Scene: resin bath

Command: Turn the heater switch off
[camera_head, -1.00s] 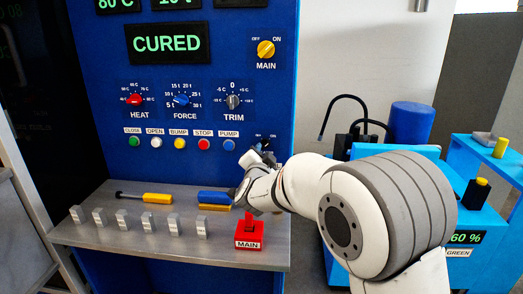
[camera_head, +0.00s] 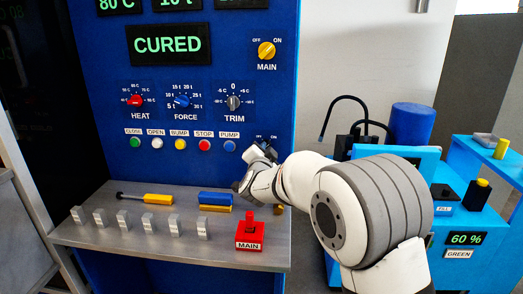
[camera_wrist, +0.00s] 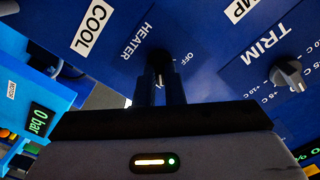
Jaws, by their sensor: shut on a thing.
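The heater switch (camera_wrist: 160,60) is a small dark knob on the blue panel. In the wrist view it sits between the HEATER label and the OFF mark. My gripper (camera_wrist: 160,78) is shut on it, its two dark fingers on either side. In the head view my gripper (camera_head: 263,150) reaches the lower right of the panel, just below small OFF and ON marks. There the gripper hides most of the switch. The fingers also cover much of the knob in the wrist view, so I cannot tell which way it points.
The TRIM knob (camera_wrist: 288,73) and COOL label (camera_wrist: 93,28) are near the gripper. A row of buttons (camera_head: 180,145) lies left of it. Below, the steel shelf (camera_head: 120,235) holds a red MAIN switch (camera_head: 250,235), a blue block (camera_head: 215,198) and several metal pieces.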

